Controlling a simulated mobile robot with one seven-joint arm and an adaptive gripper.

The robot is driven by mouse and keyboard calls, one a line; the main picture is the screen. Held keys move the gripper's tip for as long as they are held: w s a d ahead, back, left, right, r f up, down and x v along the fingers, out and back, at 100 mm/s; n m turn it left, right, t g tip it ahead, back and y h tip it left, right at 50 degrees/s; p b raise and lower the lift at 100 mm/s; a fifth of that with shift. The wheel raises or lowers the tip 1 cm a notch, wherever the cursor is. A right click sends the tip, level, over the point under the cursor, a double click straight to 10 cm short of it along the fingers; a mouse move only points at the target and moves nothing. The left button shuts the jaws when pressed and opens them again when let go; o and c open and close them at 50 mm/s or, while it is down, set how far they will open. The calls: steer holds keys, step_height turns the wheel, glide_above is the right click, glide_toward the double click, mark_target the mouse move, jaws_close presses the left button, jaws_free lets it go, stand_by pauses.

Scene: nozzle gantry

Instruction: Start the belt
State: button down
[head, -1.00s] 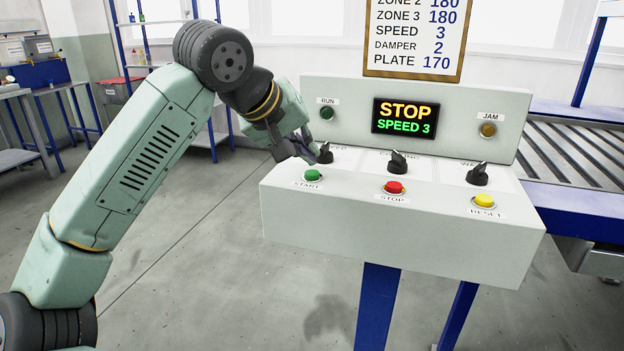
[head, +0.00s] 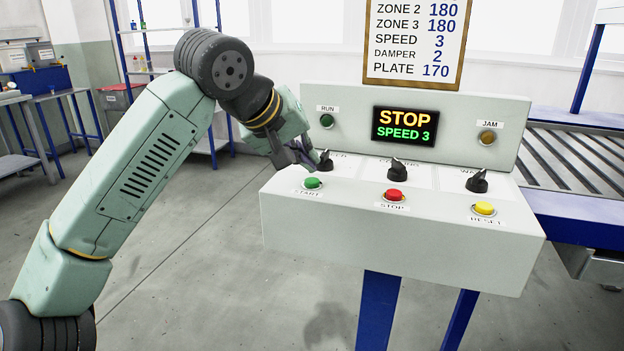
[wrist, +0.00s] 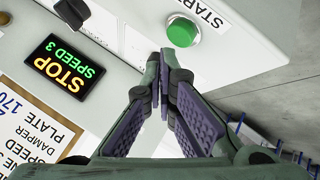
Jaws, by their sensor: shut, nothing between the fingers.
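The green START button (head: 312,183) sits at the front left of the white control panel (head: 390,232). It also shows in the wrist view (wrist: 182,32), just beyond my fingertips. My gripper (head: 308,160) is shut and empty, behind and above the button, close to the left black knob (head: 325,161). In the wrist view my gripper (wrist: 166,56) has its fingertips together, pointing toward the button; I cannot tell the exact gap, but they look apart from it. The display (head: 404,126) reads STOP and SPEED 3. The RUN lamp (head: 327,121) looks dark green.
The red STOP button (head: 394,195) and yellow RESET button (head: 484,208) sit to the right on the panel. The middle knob (head: 397,169) and right knob (head: 477,181) stand behind them. A roller conveyor (head: 577,165) is at the right.

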steer(key=shift+f, duration=0.15)
steer(key=shift+f+b, duration=0.3)
steer(key=shift+b, duration=0.05)
